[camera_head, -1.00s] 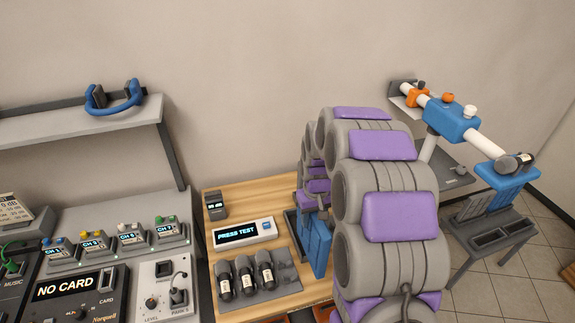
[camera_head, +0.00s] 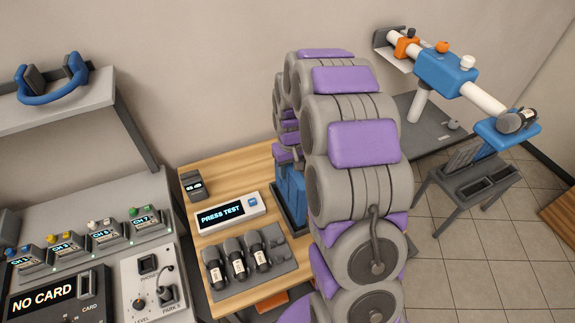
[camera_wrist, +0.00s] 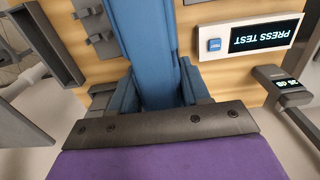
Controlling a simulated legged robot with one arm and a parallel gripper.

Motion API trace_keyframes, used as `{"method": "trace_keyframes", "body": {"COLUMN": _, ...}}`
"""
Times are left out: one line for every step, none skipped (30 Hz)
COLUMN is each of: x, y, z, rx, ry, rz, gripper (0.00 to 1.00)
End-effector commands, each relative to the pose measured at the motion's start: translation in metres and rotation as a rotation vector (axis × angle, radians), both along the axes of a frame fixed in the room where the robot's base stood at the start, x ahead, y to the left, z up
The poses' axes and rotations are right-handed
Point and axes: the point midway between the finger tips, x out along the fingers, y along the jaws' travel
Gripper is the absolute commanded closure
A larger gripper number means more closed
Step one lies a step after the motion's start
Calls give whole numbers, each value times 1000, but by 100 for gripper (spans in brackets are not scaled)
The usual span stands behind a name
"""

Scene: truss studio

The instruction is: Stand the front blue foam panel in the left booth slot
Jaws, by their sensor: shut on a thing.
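A blue foam panel (camera_wrist: 145,45) runs up the middle of the wrist view, away from my gripper (camera_wrist: 160,105). My gripper is shut on it; the fingertips are mostly hidden. Blue pieces also show on either side of the panel base, and I cannot tell whether they are fingers or other panels. In the head view blue foam (camera_head: 291,190) shows beside my arm at the wooden table's right edge, partly hidden by the arm.
The wooden table (camera_head: 232,165) holds a PRESS TEST box (camera_head: 228,213), a small display (camera_head: 193,186) and a grey tray with several microphones (camera_head: 238,262). A blue-and-white boom (camera_head: 445,75) with a microphone reaches over the stand. Floor (camera_head: 480,265) is open at the lower right.

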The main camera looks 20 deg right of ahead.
Motion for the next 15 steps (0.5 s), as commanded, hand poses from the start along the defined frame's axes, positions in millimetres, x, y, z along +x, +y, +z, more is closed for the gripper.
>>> {"method": "trace_keyframes", "body": {"x": 0, "y": 2, "z": -7, "rx": -1, "ry": 2, "rz": 1, "gripper": 100}}
{"method": "trace_keyframes", "body": {"x": 0, "y": 3, "z": -10, "rx": -2, "ry": 2, "rz": 1, "gripper": 100}}
{"method": "trace_keyframes", "body": {"x": 0, "y": 3, "z": -13, "rx": -2, "ry": 2, "rz": 1, "gripper": 100}}
{"method": "trace_keyframes", "body": {"x": 0, "y": 3, "z": -16, "rx": -2, "ry": 2, "rz": 1, "gripper": 100}}
{"method": "trace_keyframes", "body": {"x": 0, "y": 3, "z": -18, "rx": -3, "ry": 2, "rz": 1, "gripper": 100}}
{"method": "trace_keyframes", "body": {"x": 0, "y": 4, "z": -20, "rx": -3, "ry": 2, "rz": 1, "gripper": 100}}
{"method": "trace_keyframes", "body": {"x": 0, "y": 5, "z": -21, "rx": -4, "ry": 2, "rz": 1, "gripper": 100}}
{"method": "trace_keyframes", "body": {"x": 0, "y": 5, "z": -22, "rx": -4, "ry": 2, "rz": 1, "gripper": 100}}
{"method": "trace_keyframes", "body": {"x": 0, "y": 5, "z": -23, "rx": -4, "ry": 2, "rz": 1, "gripper": 100}}
{"method": "trace_keyframes", "body": {"x": 0, "y": 5, "z": -23, "rx": -4, "ry": 2, "rz": 1, "gripper": 100}}
{"method": "trace_keyframes", "body": {"x": 0, "y": 4, "z": -23, "rx": -3, "ry": 1, "rz": 1, "gripper": 100}}
{"method": "trace_keyframes", "body": {"x": 0, "y": 4, "z": -23, "rx": -3, "ry": 1, "rz": 1, "gripper": 100}}
{"method": "trace_keyframes", "body": {"x": 0, "y": 3, "z": -23, "rx": -2, "ry": 1, "rz": 1, "gripper": 100}}
{"method": "trace_keyframes", "body": {"x": -1, "y": 3, "z": -23, "rx": -2, "ry": 1, "rz": 1, "gripper": 100}}
{"method": "trace_keyframes", "body": {"x": -1, "y": 3, "z": -23, "rx": -2, "ry": 1, "rz": 1, "gripper": 100}}
